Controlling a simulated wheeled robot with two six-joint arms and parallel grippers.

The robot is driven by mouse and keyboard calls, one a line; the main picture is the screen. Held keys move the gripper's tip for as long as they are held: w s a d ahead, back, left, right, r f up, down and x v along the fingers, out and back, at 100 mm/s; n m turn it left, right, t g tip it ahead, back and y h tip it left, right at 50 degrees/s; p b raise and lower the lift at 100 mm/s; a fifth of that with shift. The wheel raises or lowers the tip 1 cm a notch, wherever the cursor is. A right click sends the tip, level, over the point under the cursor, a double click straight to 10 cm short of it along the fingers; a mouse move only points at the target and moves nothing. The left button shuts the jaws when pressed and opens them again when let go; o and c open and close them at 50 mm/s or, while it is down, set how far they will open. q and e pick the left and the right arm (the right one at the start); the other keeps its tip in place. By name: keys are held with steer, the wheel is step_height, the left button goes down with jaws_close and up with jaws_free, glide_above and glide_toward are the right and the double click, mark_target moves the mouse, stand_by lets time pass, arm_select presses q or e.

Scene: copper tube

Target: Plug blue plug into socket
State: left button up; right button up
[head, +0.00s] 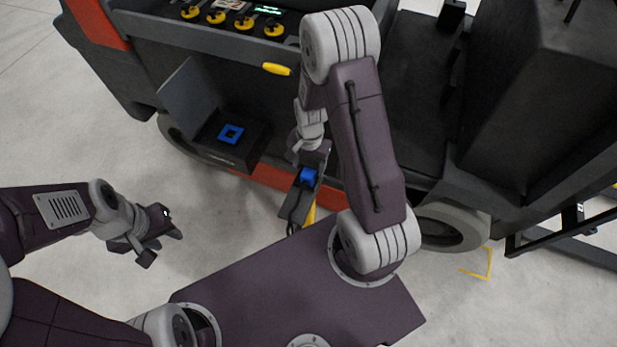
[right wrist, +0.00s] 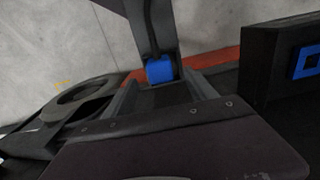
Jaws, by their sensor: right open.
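The blue plug (head: 309,176) sits in a dark holder at the side of the dark machine, left of my right forearm. It also shows in the right wrist view (right wrist: 160,71), just beyond and between my right gripper's fingers. My right gripper (head: 312,160) is open close to the plug; whether it touches the plug I cannot tell. The socket is a blue square frame (head: 230,134) in an open dark box, left of the plug, and it shows at the right edge of the right wrist view (right wrist: 308,62). My left gripper (head: 162,248) is open and empty above the floor at left.
The socket's box has a raised lid (head: 188,86) on its left. A yellow handle (head: 277,69) and several yellow-black knobs (head: 245,21) are on the machine above. A wheel (head: 448,228) is at lower right. The floor around my left gripper is clear.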

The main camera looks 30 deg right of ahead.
mark_target(309, 173)
step_height(309, 173, down, 5)
steer(key=shift+f+b, duration=0.15)
steer(key=shift+b, duration=0.3)
jaws_close()
step_height(309, 173, up, 5)
steer(key=shift+d+f+p, duration=0.1)
steer(key=shift+p, duration=0.4)
steer(key=s+d+r, duration=0.6)
steer(key=s+d, duration=0.2)
steer(key=shift+s+r, duration=0.15)
